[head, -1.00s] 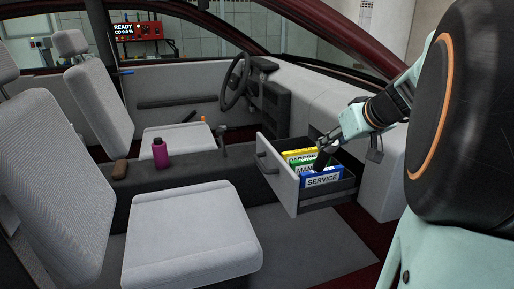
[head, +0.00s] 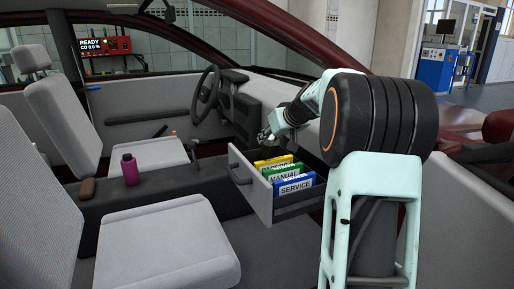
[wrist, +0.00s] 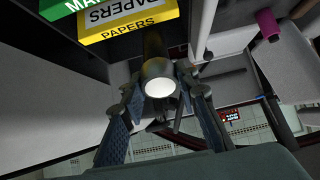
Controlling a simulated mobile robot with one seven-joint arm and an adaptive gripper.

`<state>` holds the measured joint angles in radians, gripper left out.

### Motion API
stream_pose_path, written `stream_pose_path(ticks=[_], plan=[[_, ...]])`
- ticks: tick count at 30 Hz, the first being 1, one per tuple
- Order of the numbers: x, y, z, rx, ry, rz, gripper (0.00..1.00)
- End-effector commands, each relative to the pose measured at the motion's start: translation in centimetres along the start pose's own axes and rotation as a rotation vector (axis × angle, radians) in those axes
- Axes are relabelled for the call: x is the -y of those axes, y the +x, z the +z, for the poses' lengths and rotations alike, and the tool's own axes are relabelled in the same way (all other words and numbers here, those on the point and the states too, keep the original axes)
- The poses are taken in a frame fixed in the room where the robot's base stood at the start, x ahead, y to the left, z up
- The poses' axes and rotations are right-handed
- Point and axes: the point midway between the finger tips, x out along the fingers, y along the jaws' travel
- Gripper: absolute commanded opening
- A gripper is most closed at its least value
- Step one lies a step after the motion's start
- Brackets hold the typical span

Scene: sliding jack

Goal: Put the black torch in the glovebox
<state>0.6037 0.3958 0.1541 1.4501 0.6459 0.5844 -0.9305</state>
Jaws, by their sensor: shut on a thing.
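The glovebox (head: 250,195) is an open drawer pulled out from the grey dashboard. It holds a blue SERVICE folder (head: 294,187), a green MANUAL folder (head: 282,173) and a yellow PAPERS folder (head: 272,161). My gripper (head: 266,137) is at the far end of the drawer, near the yellow folder. In the wrist view its fingers (wrist: 160,95) are shut on the black torch (wrist: 157,69), whose pale round end faces the camera. The torch is close to the yellow folder (wrist: 130,24) there. I cannot tell whether it is inside the drawer; in the head view it is not clearly visible.
A magenta bottle (head: 130,170) and a brown object (head: 87,188) stand on the centre console. The steering wheel (head: 207,95) is behind the gripper. Grey seats (head: 160,240) are at the left. The floor in front of the drawer is clear.

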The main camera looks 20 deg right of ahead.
Motion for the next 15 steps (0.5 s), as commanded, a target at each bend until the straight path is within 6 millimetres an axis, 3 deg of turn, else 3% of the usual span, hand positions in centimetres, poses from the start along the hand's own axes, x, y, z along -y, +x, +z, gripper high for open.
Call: stream_pose_path(ticks=[1,8,9,15], plan=[[0.1,1.7,1.0,0.002,0.001,-0.003,0.00],[0.0,7.3,3.2,0.000,0.000,-0.001,0.00],[0.2,7.0,2.2,0.016,-0.008,-0.004,0.00],[0.1,7.0,1.2,0.117,-0.004,0.000,0.00]])
